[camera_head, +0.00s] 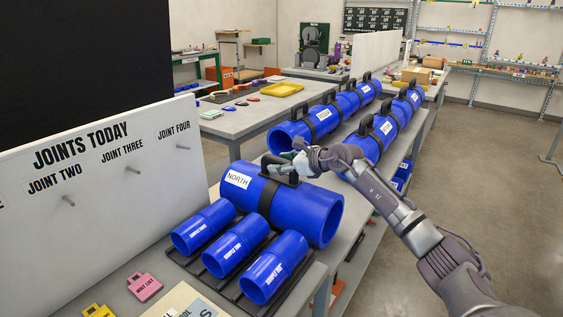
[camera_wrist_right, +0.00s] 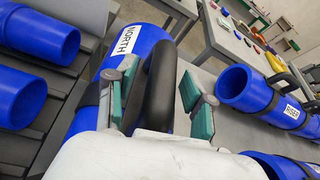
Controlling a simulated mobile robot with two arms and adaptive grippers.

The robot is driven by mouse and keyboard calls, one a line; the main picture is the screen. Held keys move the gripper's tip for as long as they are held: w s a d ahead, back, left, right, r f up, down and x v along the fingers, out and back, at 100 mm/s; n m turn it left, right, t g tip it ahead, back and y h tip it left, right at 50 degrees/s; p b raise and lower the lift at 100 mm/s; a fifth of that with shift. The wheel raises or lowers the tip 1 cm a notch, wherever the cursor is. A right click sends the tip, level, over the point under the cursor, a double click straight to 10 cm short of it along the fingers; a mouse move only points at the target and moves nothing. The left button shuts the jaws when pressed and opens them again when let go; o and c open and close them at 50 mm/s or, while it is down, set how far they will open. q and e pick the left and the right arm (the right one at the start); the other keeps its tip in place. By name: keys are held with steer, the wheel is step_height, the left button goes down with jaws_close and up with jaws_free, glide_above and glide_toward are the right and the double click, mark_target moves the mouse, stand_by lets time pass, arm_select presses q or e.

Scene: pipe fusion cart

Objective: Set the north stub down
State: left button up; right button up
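The north stub (camera_head: 305,206) is a large blue pipe with a white NORTH label, a black band and a black handle. It lies on its side behind the small sample pipes and appears to rest on the bench; its underside is hidden. My right gripper (camera_head: 284,160) is at its handle. In the right wrist view, the teal-padded fingers (camera_wrist_right: 163,100) stand apart on either side of the black handle (camera_wrist_right: 160,84), with a visible gap on the right. The stub's label shows there too (camera_wrist_right: 126,40). My left gripper is not in view.
Three small blue sample pipes (camera_head: 236,246) lie on a dark rack in front of the stub. Several large blue pipes with handles (camera_head: 374,138) lie farther along the bench. A white board with pegs (camera_head: 95,180) stands at left. A pink tag (camera_head: 145,287) lies in front.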

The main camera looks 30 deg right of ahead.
steer(key=b+v, duration=0.3)
steer(key=v, duration=0.8)
steer(key=shift+d+f, duration=0.1)
steer(key=shift+f, duration=0.05)
steer(key=shift+s+r, duration=0.4)
steer(key=shift+s, duration=0.05)
